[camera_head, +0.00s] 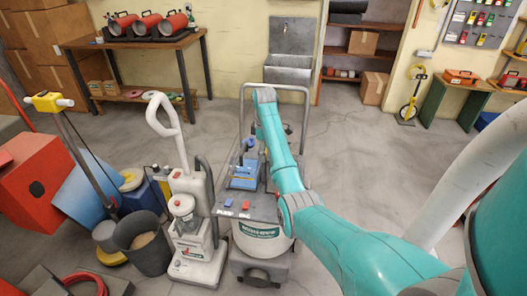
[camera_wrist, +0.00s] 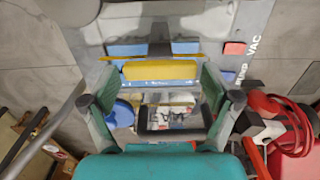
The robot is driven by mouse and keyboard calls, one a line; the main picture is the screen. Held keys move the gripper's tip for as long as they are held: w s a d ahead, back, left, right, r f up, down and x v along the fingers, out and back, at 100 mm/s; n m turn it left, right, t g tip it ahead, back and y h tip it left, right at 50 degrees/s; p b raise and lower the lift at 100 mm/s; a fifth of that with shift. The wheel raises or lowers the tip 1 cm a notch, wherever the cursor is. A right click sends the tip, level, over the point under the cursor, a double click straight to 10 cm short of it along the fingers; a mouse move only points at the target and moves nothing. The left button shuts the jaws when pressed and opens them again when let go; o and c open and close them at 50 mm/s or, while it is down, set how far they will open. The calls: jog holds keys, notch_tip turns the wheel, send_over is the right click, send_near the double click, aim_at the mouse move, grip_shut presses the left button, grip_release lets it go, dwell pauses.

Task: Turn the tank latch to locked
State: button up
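A grey machine with a white tank (camera_head: 262,238) stands in front of me in the head view. Its top panel (camera_wrist: 262,22) carries "VAC" lettering. A yellow bar (camera_wrist: 160,70), which may be the tank latch, lies crosswise with blue parts beside it; I cannot read its locked or unlocked position. My gripper (camera_wrist: 158,84) is open, its fingers on either side below the yellow bar's ends in the wrist view. I cannot tell whether they touch it. In the head view the gripper is mostly hidden by my arm.
Red (camera_wrist: 234,48) and blue (camera_wrist: 228,76) switches sit right of the bar. A metal push handle (camera_head: 275,86) rises behind the machine. A white upright cleaner (camera_head: 195,225) and a dark bucket (camera_head: 143,245) stand close on its left. The floor behind is clear.

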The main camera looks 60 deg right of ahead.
jog(key=c, duration=0.5)
jog(key=shift+c, duration=0.2)
jog(key=shift+m, duration=0.3)
jog(key=m, duration=1.1)
jog(key=shift+m, duration=0.4)
jog(key=m, duration=0.5)
jog(key=shift+m, duration=0.3)
jog(key=o, duration=1.1)
jog(key=shift+c, duration=0.2)
